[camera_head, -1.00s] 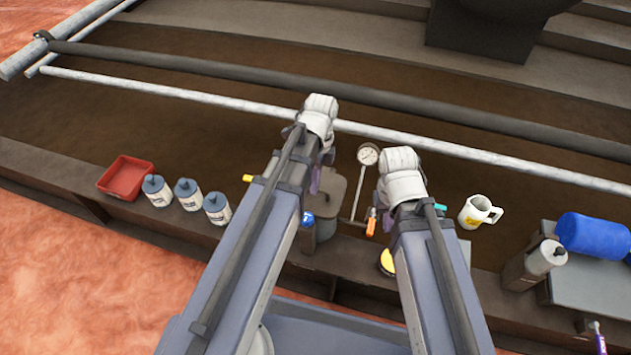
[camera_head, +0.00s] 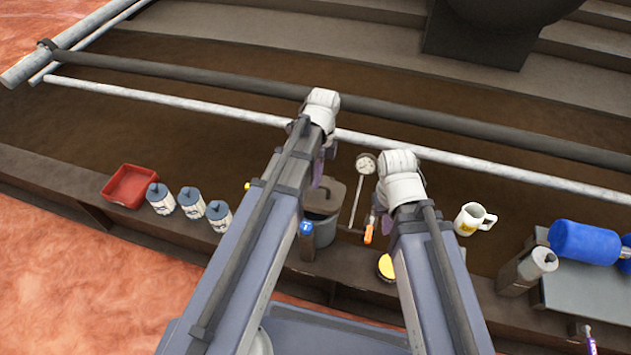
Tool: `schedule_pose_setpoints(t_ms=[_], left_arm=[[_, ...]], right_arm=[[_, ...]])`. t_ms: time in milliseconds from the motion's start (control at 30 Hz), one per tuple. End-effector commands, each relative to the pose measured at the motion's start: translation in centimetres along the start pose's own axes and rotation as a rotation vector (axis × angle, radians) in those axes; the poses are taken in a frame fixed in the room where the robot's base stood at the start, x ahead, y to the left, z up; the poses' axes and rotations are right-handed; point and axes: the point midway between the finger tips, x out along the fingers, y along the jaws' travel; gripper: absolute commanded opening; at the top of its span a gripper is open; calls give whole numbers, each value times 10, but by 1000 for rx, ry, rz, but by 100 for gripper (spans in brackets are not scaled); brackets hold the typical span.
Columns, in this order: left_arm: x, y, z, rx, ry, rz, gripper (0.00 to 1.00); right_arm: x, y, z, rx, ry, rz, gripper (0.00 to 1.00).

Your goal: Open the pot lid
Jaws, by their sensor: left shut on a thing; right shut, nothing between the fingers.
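The pot (camera_head: 325,234) is a grey vessel standing on the brown shelf between my two arms, partly hidden by my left arm. Its brown-grey lid (camera_head: 329,193) shows above it, with a dark gap between lid and pot rim, so the lid looks raised or tilted. My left gripper (camera_head: 317,176) is at the lid's left side, shut on the lid; the exact grip is mostly hidden by the arm. My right gripper (camera_head: 379,207) is shut and empty, right of the pot, close to an orange-handled tool (camera_head: 368,233).
A dial gauge (camera_head: 365,163) on a stem stands behind the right gripper. A blue-labelled block (camera_head: 306,240) stands in front of the pot.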

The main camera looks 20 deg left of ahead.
Motion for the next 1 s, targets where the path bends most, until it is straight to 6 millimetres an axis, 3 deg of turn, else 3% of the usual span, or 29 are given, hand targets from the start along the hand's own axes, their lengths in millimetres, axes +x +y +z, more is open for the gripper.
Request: schedule_pose_setpoints(t_ms=[33,400,1000], left_arm=[[-9,-19,0,-1,0,-27,0],[-30,-57,0,-2,0,-28,0],[-35,-122,0,-2,-1,-24,0]], right_arm=[[-6,0,0,0,0,-1,0],[-18,2,1,0,0,-1,0],[-9,1,0,0,0,-1,0]])
